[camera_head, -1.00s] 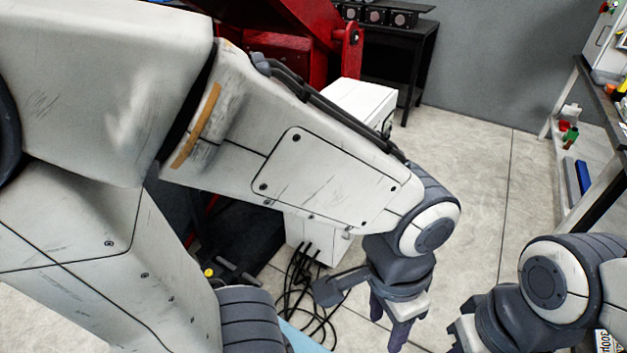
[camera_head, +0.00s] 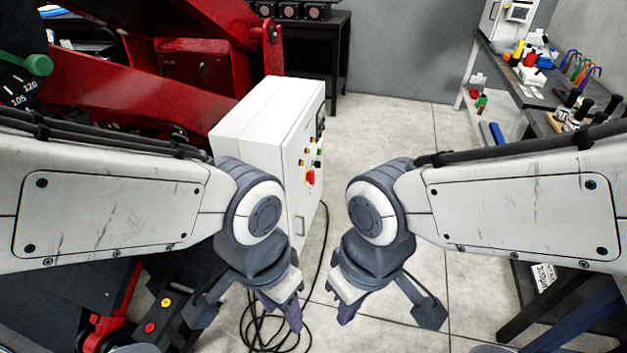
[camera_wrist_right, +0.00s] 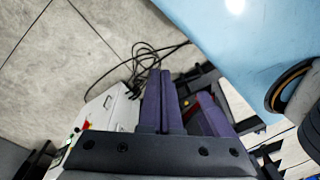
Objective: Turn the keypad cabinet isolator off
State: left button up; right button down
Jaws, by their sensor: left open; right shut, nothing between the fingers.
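A white cabinet (camera_head: 262,112) stands on the floor at the centre of the head view. Its narrow right face carries a dark panel (camera_head: 320,120), several coloured buttons and a red switch on yellow (camera_head: 310,177), which looks like the isolator. Its exact setting is too small to read. The cabinet and red switch (camera_wrist_right: 86,126) also show at the lower left in the right wrist view. My left gripper (camera_head: 283,309) is open, below and in front of the cabinet, and its arm hides part of it. My right gripper (camera_head: 345,312) is shut and empty, lower right of the cabinet, apart from the switch.
A red tilting frame (camera_head: 130,90) stands left of the cabinet. Black cables (camera_head: 262,325) lie on the floor below it. A workbench (camera_head: 545,105) with tools and a small white cabinet with a screen (camera_head: 518,14) is at the right. Floor right of the cabinet is clear.

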aim_at(311, 175)
jog(key=z, duration=0.85)
jog(key=i, duration=0.85)
jog(key=z, duration=0.55)
jog(key=i, duration=0.7)
jog(key=u, duration=0.9)
jog(key=i, duration=0.5)
jog(key=u, duration=0.65)
